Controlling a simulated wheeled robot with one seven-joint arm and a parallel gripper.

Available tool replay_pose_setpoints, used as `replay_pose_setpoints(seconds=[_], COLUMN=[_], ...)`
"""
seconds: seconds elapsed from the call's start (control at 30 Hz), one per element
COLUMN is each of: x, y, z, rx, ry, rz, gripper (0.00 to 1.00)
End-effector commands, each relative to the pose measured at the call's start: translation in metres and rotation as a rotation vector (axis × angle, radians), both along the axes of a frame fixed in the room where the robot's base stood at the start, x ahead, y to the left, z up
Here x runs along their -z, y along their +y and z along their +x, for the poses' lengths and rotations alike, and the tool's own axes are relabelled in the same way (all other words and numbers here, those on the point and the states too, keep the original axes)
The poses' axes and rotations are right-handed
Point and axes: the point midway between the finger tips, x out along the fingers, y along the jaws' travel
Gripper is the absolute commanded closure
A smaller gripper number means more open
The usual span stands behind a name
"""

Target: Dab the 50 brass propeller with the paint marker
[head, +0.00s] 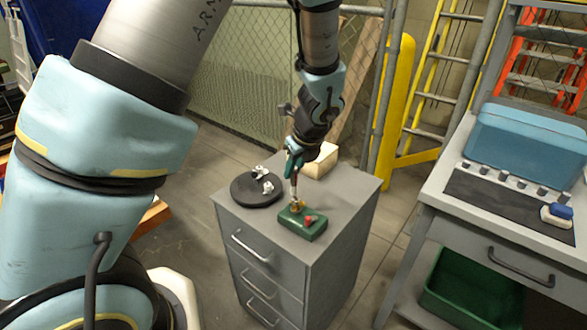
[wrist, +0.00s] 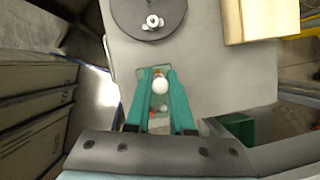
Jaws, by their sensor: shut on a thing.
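My gripper (head: 293,172) points down over the grey drawer cabinet, its teal fingers closed on the slim paint marker (head: 294,188). In the wrist view the marker's round white end (wrist: 160,86) shows between the fingers (wrist: 160,92). The marker stands about upright with its lower end at a small brass propeller (head: 298,206) on a green block (head: 303,228). A bit of brass shows just beyond the marker in the wrist view (wrist: 157,72). I cannot tell whether the tip touches the brass. A small red piece (head: 309,220) sits on the same block.
A black round disc (head: 246,193) with small white propeller-like parts (head: 267,187) lies left of the block. A pale wooden block (head: 321,162) is behind my gripper. The cabinet top's (head: 352,192) right side is clear. A workbench (head: 440,190) with a blue box (head: 525,145) stands right.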

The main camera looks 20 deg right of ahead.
Motion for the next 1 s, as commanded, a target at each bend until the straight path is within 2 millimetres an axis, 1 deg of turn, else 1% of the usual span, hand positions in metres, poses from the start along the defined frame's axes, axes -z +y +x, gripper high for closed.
replay_pose_setpoints(seconds=[0.2, 0.33, 0.9, 1.0], x=[0.002, -0.003, -0.048, -0.051], y=[0.001, 0.001, 0.0, 0.0], z=[-0.001, -0.001, 0.0, -0.001], rx=[0.001, 0.0, 0.0, 0.0], ry=[0.003, 0.003, 0.001, 0.001], rz=[0.003, 0.003, 0.001, 0.001], gripper=[1.0, 1.0, 1.0, 1.0])
